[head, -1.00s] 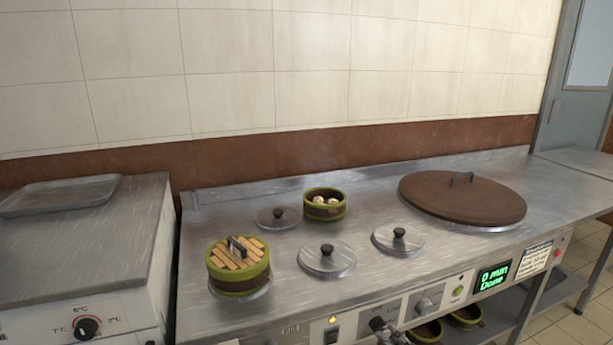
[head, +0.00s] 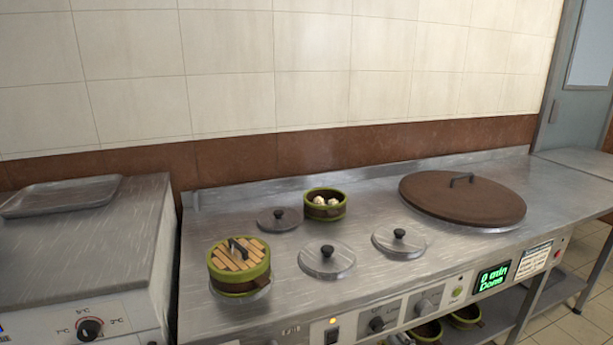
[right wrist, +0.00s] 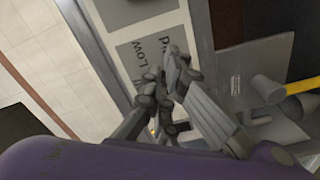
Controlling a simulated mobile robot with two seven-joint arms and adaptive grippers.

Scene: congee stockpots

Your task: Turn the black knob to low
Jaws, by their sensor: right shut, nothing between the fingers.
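A black knob (head: 377,324) is on the stove's front panel, low in the head view. Which way it points is too small to tell. My right gripper (head: 400,340) is at the bottom edge of the head view, just below and right of the knob, mostly cut off. In the right wrist view my right gripper (right wrist: 168,75) is shut and empty, its fingertips in front of a grey label plate (right wrist: 148,62) that reads "Low". I cannot make out the knob there, and the fingers may hide it. My left gripper is not in view.
A silver knob (head: 428,305) and a lit green display (head: 492,277) are further right on the panel; a switch (head: 331,335) is left. Small lids (head: 326,260), steamer baskets (head: 238,268) and a large brown lid (head: 462,200) are on the stove top.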

